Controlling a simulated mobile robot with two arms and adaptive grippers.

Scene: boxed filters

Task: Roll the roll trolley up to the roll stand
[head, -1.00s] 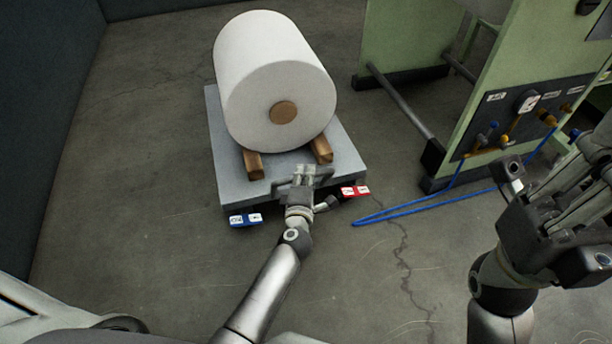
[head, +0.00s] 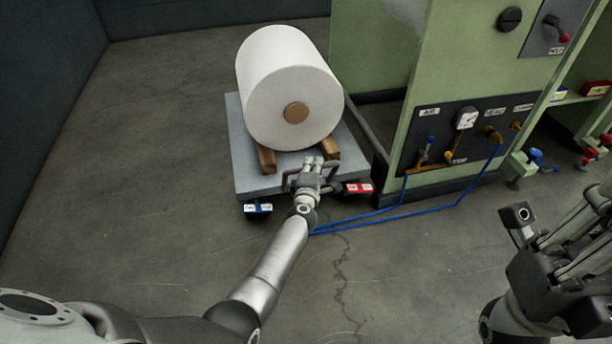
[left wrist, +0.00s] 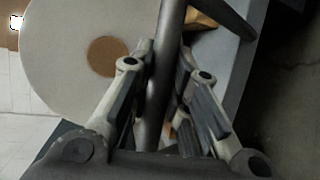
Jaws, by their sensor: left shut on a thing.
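The roll trolley (head: 240,150) is a low grey platform on the floor, with a blue tag and a red tag at its front edge. A large white roll (head: 270,75) with a brown core lies on it between wooden chocks (head: 267,160). My left gripper (head: 310,172) is shut on the trolley's dark handle at the front. In the left wrist view the handle bar (left wrist: 160,85) runs between the fingers. The green roll stand (head: 400,120) is just right of the trolley; the gap at the floor is partly hidden. My right gripper (head: 555,225) is raised at the lower right, fingers spread and empty.
A blue hose (head: 410,210) runs from the stand's dark valve panel (head: 455,140) across the floor, passing behind my left arm. Dark walls (head: 40,110) stand at the left and back. The floor left of the trolley is clear.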

